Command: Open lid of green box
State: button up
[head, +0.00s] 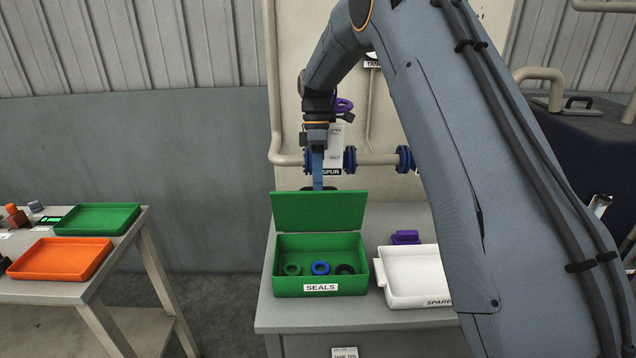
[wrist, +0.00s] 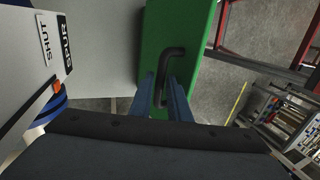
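The green box (head: 320,283), labelled SEALS, stands on the grey table. Its green lid (head: 319,211) stands raised, nearly upright at the back edge, and the inside is exposed with several rings in it. The lid also shows in the wrist view (wrist: 187,25), with a black handle (wrist: 174,52) on it. My gripper (wrist: 162,85) has one finger on each side of the handle bar, close against it, and appears shut on it. In the head view my gripper (head: 318,187) comes down behind the lid's top edge, which hides the fingertips.
A white tray (head: 412,270) and a purple object (head: 405,237) stand right of the box. Pipes with blue flanges (head: 350,160) run behind. A left table holds a green tray (head: 97,219) and an orange tray (head: 60,258). My arm covers the right side.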

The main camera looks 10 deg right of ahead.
jog(key=shift+o, duration=1)
jog(key=shift+w+f, duration=0.1)
notch_tip(320, 180, up, 10)
jog(key=b, duration=0.3)
jog(key=shift+r, duration=0.2)
jog(key=m+t, duration=0.3)
jog(key=m, duration=0.5)
send_near(347, 200)
jog(key=s+f, duration=0.2)
jog(key=s+a+f, duration=0.1)
jog(key=s+f, duration=0.1)
jog(key=s+a+f, duration=0.1)
jog(key=s+f, duration=0.1)
jog(key=shift+s, duration=0.15)
jog(key=s+d+f+m, duration=0.1)
jog(key=s+f+m, duration=0.1)
jog(key=s, duration=0.3)
jog(key=s+d+f+m+t, duration=0.1)
jog(key=s+f+m, duration=0.2)
jog(key=s, duration=0.3)
jog(key=s+d+f+m+t, duration=0.1)
jog(key=s+f+m, duration=0.1)
jog(key=s, duration=0.3)
jog(key=shift+s+d+f+m, duration=0.25)
jog(key=shift+d+f+m, duration=0.15)
jog(key=shift+m, duration=0.3)
jog(key=c, duration=0.3)
jog(key=shift+s+f, duration=0.1)
jog(key=shift+s, duration=0.05)
grip_shut()
